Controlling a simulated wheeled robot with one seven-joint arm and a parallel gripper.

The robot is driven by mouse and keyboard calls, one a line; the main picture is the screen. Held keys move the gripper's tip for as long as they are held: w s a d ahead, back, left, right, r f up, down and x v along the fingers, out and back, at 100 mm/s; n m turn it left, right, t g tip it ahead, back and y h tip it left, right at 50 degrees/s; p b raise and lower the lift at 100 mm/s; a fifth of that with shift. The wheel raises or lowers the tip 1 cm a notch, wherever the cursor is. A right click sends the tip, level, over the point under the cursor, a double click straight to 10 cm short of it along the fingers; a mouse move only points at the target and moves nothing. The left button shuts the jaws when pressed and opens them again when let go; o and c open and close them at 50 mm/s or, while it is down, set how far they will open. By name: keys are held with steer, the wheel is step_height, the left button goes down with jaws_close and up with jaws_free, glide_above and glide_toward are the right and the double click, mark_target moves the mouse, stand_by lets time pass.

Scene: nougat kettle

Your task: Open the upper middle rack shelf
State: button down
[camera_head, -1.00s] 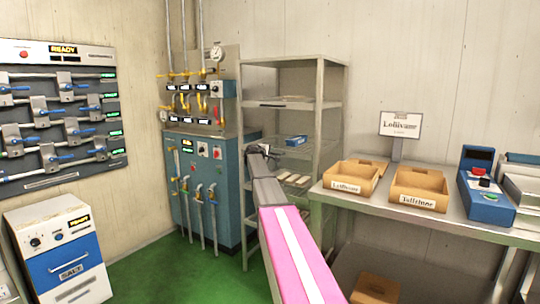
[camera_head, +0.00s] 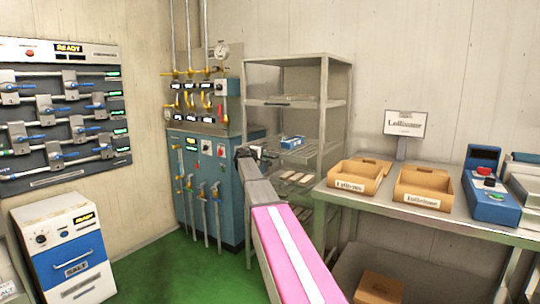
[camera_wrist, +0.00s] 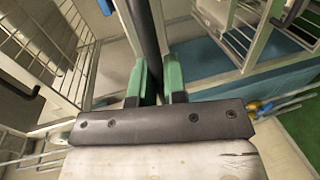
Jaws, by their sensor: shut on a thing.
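The metal rack (camera_head: 335,82) stands against the back wall. Its upper middle shelf is a wire shelf (camera_head: 318,150) with a small blue box (camera_head: 292,142) on it; the shelf juts forward and left. My gripper (camera_head: 243,153) is at the shelf's front left, small and partly blended with the dark part there. In the wrist view, the green fingers of my gripper (camera_wrist: 156,72) are closed on a dark bar-like handle (camera_wrist: 140,30). The handle's join to the shelf is not clear.
A blue pipe cabinet (camera_head: 225,180) stands close left of the rack. A table (camera_head: 390,205) with cardboard trays (camera_head: 425,182) and a sign (camera_head: 405,124) is at the right. A white-and-blue salt unit (camera_head: 68,250) stands left. Green floor (camera_head: 170,270) is free between.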

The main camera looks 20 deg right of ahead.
steer(key=f+v, duration=0.3)
steer(key=v, duration=1.3)
steer(key=shift+s+a+f, duration=0.15)
steer(key=shift+a+f, duration=0.05)
steer(key=shift+a, duration=0.15)
steer(key=c, duration=1.2)
jaws_free()
steer(key=v, duration=1)
steer(key=shift+s+a, duration=0.25)
steer(key=shift+a, duration=0.05)
